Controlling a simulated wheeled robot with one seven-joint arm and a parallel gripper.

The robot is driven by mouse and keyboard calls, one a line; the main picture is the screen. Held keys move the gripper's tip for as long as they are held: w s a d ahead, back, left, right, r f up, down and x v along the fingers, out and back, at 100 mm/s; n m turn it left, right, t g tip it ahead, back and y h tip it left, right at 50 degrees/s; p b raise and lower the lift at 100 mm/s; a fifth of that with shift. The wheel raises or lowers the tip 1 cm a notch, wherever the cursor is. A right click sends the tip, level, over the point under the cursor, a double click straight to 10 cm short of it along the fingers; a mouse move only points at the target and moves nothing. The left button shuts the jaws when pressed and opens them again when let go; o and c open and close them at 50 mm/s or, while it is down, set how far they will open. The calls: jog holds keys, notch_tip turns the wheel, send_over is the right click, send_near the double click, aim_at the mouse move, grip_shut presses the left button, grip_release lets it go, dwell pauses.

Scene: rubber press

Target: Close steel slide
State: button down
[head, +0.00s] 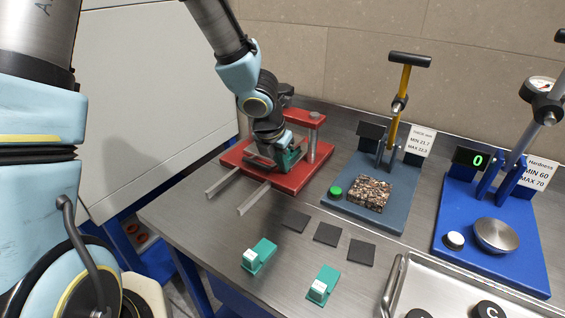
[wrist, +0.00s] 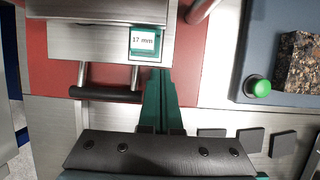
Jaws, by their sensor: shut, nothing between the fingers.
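The steel slide (wrist: 85,38) is a flat metal plate at the top of the wrist view, over the red press base (head: 305,178). A handle with a black grip (wrist: 105,94) stands out from its near edge. A teal block marked "17 mm" (wrist: 147,42) sits at the slide's right side. My gripper (wrist: 158,76) has its teal fingers shut and empty, just right of the black grip, with tips near the block. I cannot tell whether they touch. In the head view my wrist hides most of the slide; two steel rails (head: 253,198) stick out in front of the base.
A grey-blue gauge (head: 363,208) with a green button (wrist: 259,87) and a speckled block stands right of the press. Several dark squares (head: 327,233) and two teal blocks (head: 259,255) lie in front. A blue hardness tester (head: 460,240) and a metal tray (head: 400,272) are farther right.

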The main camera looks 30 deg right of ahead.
jog(key=shift+w+d+r, duration=0.15)
